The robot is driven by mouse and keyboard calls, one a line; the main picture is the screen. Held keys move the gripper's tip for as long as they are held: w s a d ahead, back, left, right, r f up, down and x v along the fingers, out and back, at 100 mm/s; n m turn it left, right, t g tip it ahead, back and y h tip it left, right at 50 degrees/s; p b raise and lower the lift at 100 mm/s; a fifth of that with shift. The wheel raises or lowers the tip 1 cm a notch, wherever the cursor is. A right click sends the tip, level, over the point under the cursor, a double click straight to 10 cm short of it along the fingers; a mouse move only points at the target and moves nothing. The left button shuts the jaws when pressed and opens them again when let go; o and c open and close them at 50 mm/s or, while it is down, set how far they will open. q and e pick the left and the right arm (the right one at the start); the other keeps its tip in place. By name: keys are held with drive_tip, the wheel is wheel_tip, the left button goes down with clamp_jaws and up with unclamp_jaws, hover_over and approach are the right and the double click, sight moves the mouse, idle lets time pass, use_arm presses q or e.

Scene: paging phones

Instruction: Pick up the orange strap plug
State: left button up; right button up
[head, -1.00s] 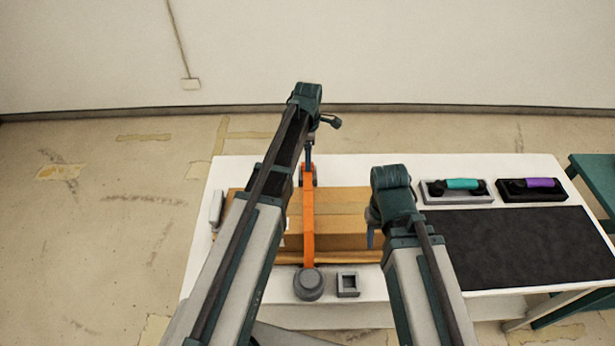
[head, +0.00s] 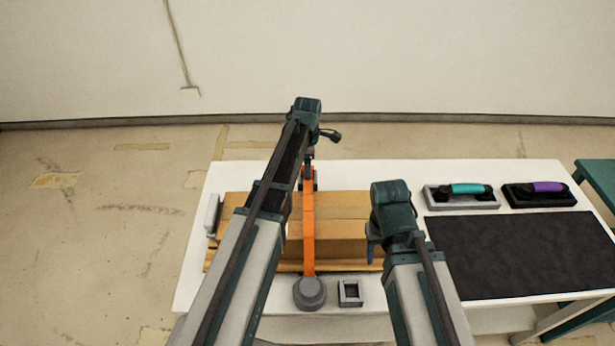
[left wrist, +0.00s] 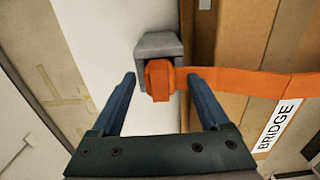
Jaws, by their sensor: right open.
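The orange strap plug (left wrist: 158,80) sits in a grey holder (left wrist: 157,47) on the white table, in the left wrist view. The orange strap (head: 308,225) runs from it across a cardboard box (head: 345,235) to a round grey knob (head: 309,292) at the near side. My left gripper (left wrist: 161,84) is open, with one blue finger on each side of the plug and a gap on both sides. In the head view my left arm hides part of the box. My right gripper (head: 372,247) is open and empty above the box's right side.
A small square grey socket (head: 350,293) stands right of the knob. Handsets with a teal grip (head: 467,188) and a purple grip (head: 546,187) lie at the back right, behind a black mat (head: 530,250). A "BRIDGE" label (left wrist: 278,126) shows near the strap.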

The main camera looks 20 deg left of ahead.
use_arm(q)
clamp_jaws()
drive_tip(key=shift+r, duration=0.15)
use_arm(e)
drive_tip(key=shift+r, duration=0.2)
